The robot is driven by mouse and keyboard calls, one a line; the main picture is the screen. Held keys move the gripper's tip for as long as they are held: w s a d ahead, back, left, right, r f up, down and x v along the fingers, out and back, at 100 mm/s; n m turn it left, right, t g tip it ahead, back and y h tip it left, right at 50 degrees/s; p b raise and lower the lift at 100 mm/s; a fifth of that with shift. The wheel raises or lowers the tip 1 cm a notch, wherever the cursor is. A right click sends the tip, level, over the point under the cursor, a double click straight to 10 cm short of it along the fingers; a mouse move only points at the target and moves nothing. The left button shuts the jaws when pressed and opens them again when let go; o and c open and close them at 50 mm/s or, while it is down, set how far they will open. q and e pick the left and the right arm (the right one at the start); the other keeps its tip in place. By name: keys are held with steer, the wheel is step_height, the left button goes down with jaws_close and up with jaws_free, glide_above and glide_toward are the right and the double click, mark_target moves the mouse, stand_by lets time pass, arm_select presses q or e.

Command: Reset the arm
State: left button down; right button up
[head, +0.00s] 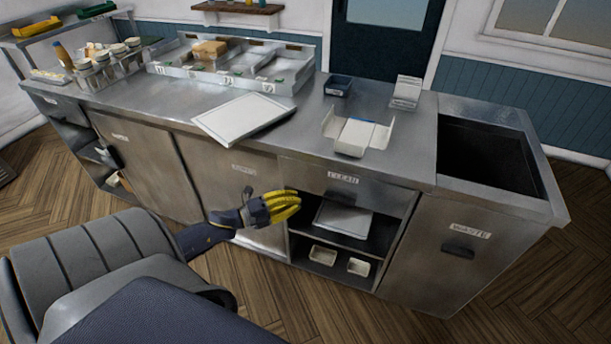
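My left gripper (284,206) has a dark body and yellow fingers. It is in front of the counter's cabinet front, to the left of the drawer marked CLEAN (343,178), with its fingers pointing right. Nothing shows in its fingers. They lie nearly in line from this angle, so I cannot tell how far apart they are. My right gripper is not in view.
The steel counter (190,112) holds a white tray (243,118), an open white box (357,134), a small dark container (338,85) and a divided rack (232,62). An open shelf (343,240) is below CLEAN. An open bin (487,158) stands right. Wooden floor lies in front.

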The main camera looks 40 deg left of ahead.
arm_select(q)
steer(key=s+a+f+n+g+y, duration=0.1)
steer(key=s+a+f+n+y, duration=0.4)
steer(key=f, duration=0.4)
steer(key=s+a+f+n+g+y, duration=0.2)
steer(key=s+a+f+n, duration=0.15)
steer(key=a+f, duration=0.5)
steer(key=s+d+f+n+g+y, duration=0.1)
steer(key=s+f+n+g, duration=0.15)
steer(key=s+f, duration=0.5)
steer(key=s+f+n+g+y, duration=0.2)
steer(key=s+f+n, duration=0.2)
steer(key=f, duration=0.7)
steer(key=s+d+f+n+g, duration=0.2)
steer(key=s+d+f+g, duration=0.1)
steer(key=s+d+f, duration=0.45)
steer(key=s+d+f+n+g, duration=0.2)
steer(key=s+d+f, duration=0.3)
steer(key=s+f, duration=0.45)
steer(key=s+d+f+g+h, duration=0.1)
steer(key=s+d, duration=0.2)
steer(key=d, duration=0.5)
steer(key=s+d+f+g+h, duration=0.1)
steer(key=s+d, duration=0.3)
steer(key=d, duration=0.5)
steer(key=shift+s+f, duration=0.2)
steer(key=shift+f, duration=0.3)
